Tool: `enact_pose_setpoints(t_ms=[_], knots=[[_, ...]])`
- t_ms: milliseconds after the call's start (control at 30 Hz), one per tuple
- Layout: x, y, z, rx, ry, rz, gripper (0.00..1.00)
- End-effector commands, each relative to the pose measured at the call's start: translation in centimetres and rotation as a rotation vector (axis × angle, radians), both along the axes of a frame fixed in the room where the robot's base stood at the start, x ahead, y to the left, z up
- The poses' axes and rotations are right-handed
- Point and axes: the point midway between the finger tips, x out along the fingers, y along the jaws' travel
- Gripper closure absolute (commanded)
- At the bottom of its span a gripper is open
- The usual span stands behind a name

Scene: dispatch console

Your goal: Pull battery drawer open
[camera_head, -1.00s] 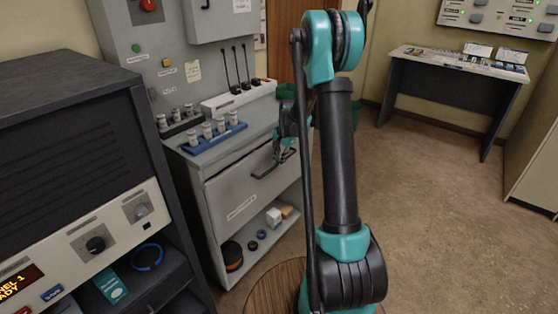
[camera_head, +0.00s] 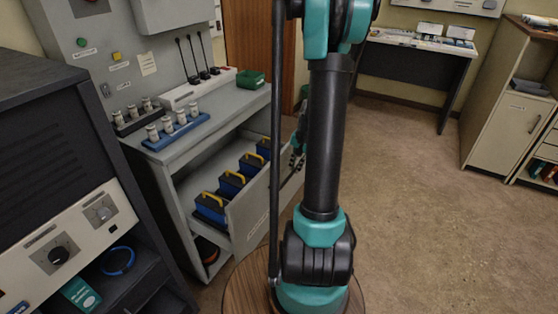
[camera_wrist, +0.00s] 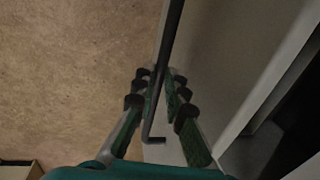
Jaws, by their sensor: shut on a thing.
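The battery drawer (camera_head: 254,208) is pulled out from the grey cabinet below the worktop. It holds several blue and black batteries with yellow handles (camera_head: 231,182). My gripper (camera_head: 297,160) is at the drawer's front, mostly hidden behind my own arm in the head view. In the wrist view my gripper (camera_wrist: 160,98) is shut around the dark bar handle (camera_wrist: 171,40), with fingers on both sides. The drawer's pale front panel (camera_wrist: 215,60) lies to the right of the handle there.
Small cylinders in a blue rack (camera_head: 178,130) and a green box (camera_head: 251,79) stand on the cabinet's worktop (camera_head: 235,112). A dark console (camera_head: 62,130) stands at the left. The brown floor (camera_head: 420,190) at the right is clear.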

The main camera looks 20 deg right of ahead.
Motion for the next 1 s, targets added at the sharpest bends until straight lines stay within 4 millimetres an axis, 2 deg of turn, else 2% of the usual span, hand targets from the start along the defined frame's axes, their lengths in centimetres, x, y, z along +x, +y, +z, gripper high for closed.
enact_pose_setpoints(t_ms=[33,200,400,933,967,1000], knots=[[-0.9,-0.9,0.0,0.0,0.0,-0.006,1.0],[-3.2,-2.9,0.0,0.0,0.0,-0.005,1.0],[-4.8,-4.3,0.0,0.0,0.0,-0.003,1.0],[-5.3,-4.8,0.0,0.0,-0.001,0.0,1.0],[-5.3,-4.8,0.0,0.0,-0.001,0.0,0.86],[-5.3,-4.8,0.0,0.0,-0.001,0.0,0.81]])
